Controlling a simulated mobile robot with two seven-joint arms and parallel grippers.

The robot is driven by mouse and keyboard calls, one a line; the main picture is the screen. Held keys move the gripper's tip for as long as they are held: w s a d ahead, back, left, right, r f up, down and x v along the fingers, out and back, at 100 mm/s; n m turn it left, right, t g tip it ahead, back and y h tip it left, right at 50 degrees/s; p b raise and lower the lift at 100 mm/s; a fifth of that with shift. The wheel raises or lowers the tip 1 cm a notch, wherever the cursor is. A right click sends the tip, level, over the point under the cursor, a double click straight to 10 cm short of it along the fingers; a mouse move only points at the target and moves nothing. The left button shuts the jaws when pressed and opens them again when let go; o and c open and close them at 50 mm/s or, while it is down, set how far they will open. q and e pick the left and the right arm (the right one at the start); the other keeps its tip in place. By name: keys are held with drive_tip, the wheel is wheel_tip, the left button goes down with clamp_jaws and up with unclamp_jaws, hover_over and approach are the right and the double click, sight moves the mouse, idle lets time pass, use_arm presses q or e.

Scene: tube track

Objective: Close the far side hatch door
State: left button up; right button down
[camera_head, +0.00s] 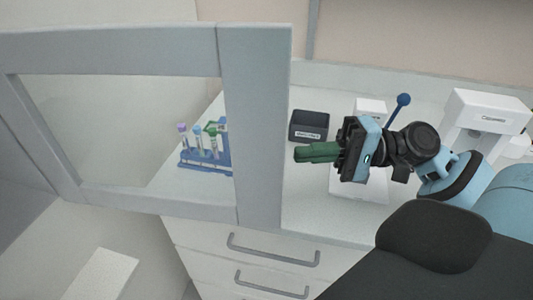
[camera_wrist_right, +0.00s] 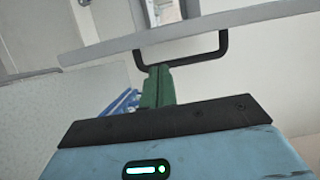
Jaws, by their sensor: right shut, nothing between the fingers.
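The hatch door (camera_head: 254,120) is a grey frame around a clear pane and stands on the left in the head view, swung out in front of the counter. Its edge crosses the top of the right wrist view (camera_wrist_right: 200,22), with a dark bar handle (camera_wrist_right: 223,50) on it. My right gripper (camera_head: 300,152) has green fingers, shut and empty, pointing left towards the door frame. In the right wrist view its fingertips (camera_wrist_right: 158,68) appear close to the handle's left end; I cannot tell whether they touch it. My left gripper is not in view.
A blue rack (camera_head: 207,160) with several capped tubes shows through the pane. A black box (camera_head: 309,126) stands on the white counter behind my right gripper. A white device (camera_head: 487,112) stands at the right. Drawers with grey handles (camera_head: 273,252) are below the counter.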

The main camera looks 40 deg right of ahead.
sight(267, 158)
drive_tip(key=x, duration=0.6)
drive_tip(key=shift+r+p, duration=0.1)
drive_tip(key=shift+p, duration=0.3)
drive_tip(key=shift+w+a, duration=0.25)
drive_tip(key=shift+a, duration=0.2)
drive_tip(key=shift+w+a, duration=0.15)
drive_tip(key=shift+a, duration=0.1)
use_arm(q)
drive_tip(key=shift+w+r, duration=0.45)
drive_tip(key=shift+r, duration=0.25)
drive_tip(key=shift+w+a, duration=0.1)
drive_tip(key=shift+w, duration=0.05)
